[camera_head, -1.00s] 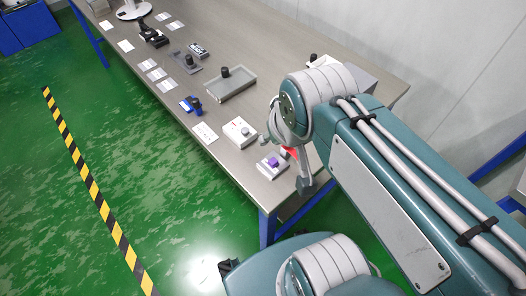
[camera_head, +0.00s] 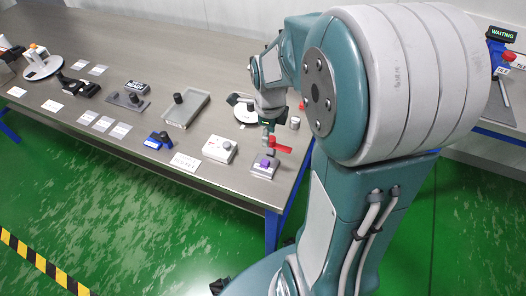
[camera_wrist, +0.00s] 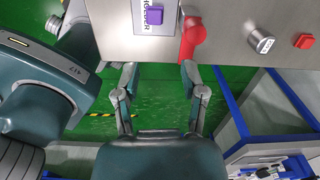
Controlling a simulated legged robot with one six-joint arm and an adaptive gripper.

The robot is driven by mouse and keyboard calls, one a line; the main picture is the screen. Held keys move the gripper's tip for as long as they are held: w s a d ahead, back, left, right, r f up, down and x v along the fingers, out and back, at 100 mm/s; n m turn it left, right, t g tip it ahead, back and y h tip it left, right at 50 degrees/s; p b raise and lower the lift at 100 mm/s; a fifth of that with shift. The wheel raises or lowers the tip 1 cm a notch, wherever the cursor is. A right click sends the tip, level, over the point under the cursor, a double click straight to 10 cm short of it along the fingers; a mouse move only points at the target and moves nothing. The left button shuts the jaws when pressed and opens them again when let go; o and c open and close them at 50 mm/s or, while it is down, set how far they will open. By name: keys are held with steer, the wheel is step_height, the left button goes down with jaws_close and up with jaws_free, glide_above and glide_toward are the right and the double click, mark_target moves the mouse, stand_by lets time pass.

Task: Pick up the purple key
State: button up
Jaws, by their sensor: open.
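The purple key (camera_head: 264,162) is a small block on a pale labelled plate (camera_head: 258,173) near the table's front right corner. In the wrist view the purple key (camera_wrist: 155,16) is at the top centre, with its plate (camera_wrist: 143,28) partly cut off by the frame. My gripper (camera_head: 268,138) is close behind and above the key in the head view. In the wrist view my gripper (camera_wrist: 158,76) has its two fingers apart with nothing between them. The fingertips appear over the table's front edge, short of the key.
A red handle (camera_wrist: 193,38) is just right of the key, close to my right finger in the wrist view. A silver knob (camera_wrist: 261,41) and a red button block (camera_wrist: 304,41) are farther right. A white box (camera_head: 219,149) and blue item (camera_head: 158,141) are left of the key.

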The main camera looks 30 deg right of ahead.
mark_target(265, 161)
steer(key=shift+m, duration=0.5)
steer(key=f, duration=0.1)
steer(key=a+f, duration=0.2)
steer(key=f, duration=0.1)
steer(key=shift+w+d+f, duration=0.1)
steer(key=shift+d+f, duration=0.2)
steer(key=shift+f, duration=0.25)
steer(key=shift+d+f, duration=0.3)
steer(key=shift+f, duration=0.2)
steer(key=shift+d+f, duration=0.2)
steer(key=shift+f, duration=0.1)
steer(key=f, duration=0.2)
steer(key=a+f, duration=0.1)
steer(key=f, duration=0.2)
steer(key=shift+d, duration=0.25)
steer(key=c, duration=0.5)
